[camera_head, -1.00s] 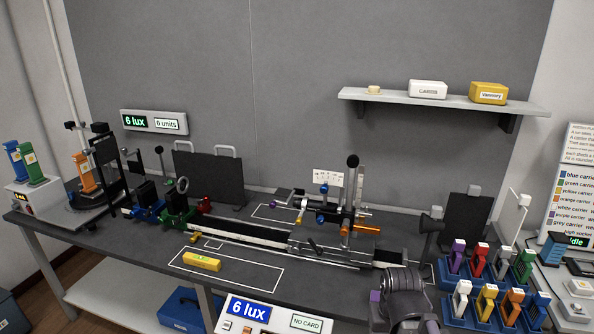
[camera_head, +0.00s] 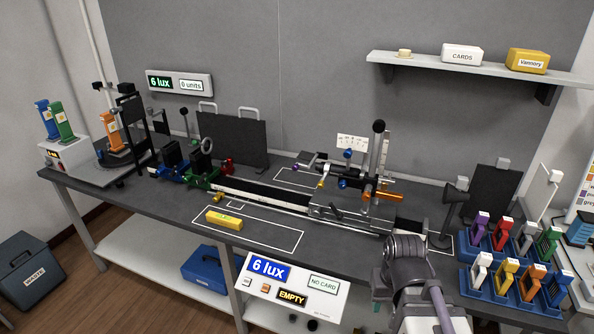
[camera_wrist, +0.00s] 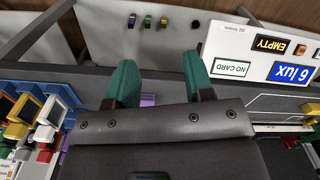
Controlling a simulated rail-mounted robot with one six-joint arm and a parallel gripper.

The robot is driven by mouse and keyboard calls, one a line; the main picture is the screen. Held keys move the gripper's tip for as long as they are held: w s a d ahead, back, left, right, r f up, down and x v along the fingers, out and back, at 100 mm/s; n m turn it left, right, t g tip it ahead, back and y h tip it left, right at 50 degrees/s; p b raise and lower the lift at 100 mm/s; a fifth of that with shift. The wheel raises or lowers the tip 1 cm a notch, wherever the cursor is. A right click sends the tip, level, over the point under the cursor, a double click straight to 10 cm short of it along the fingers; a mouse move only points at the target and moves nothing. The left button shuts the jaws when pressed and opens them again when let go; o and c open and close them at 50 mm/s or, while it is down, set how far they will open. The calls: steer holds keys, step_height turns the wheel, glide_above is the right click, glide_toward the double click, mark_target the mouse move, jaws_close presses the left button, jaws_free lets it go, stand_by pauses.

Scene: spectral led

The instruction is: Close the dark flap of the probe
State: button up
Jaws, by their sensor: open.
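A post assembly (camera_head: 373,185) with coloured knobs and a black ball on top stands on the rail at the right of the bench. A dark funnel-shaped head on a stand (camera_head: 448,205) is to its right. I cannot tell for sure which part is the probe or its dark flap, nor how the flap stands. My gripper (camera_wrist: 160,82) shows two green-tipped fingers, apart and with nothing between them, in the wrist view. My arm is at the bench's front right edge in the head view, where the fingertips are hidden.
A yellow bar (camera_head: 225,220) lies in a white outline on the bench. A front panel (camera_head: 290,290) reads 6 lux, NO CARD and EMPTY. Blue racks of coloured carriers (camera_head: 500,275) stand at the right. Black screens (camera_head: 235,145) stand behind the rail.

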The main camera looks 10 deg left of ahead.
steer(key=w+a+f+n+t+h+b, duration=0.2)
steer(key=w+a+f+b, duration=0.1)
steer(key=w+a, duration=0.4)
steer(key=m+t+h+b, duration=0.2)
steer(key=m+t, duration=0.1)
steer(key=t, duration=1.3)
glide_toward(294, 169)
steer(key=shift+m, duration=0.3)
steer(key=x, duration=0.9)
steer(key=shift+w+d, duration=0.1)
steer(key=shift+w, duration=0.1)
steer(key=shift+c, duration=0.3)
jaws_close()
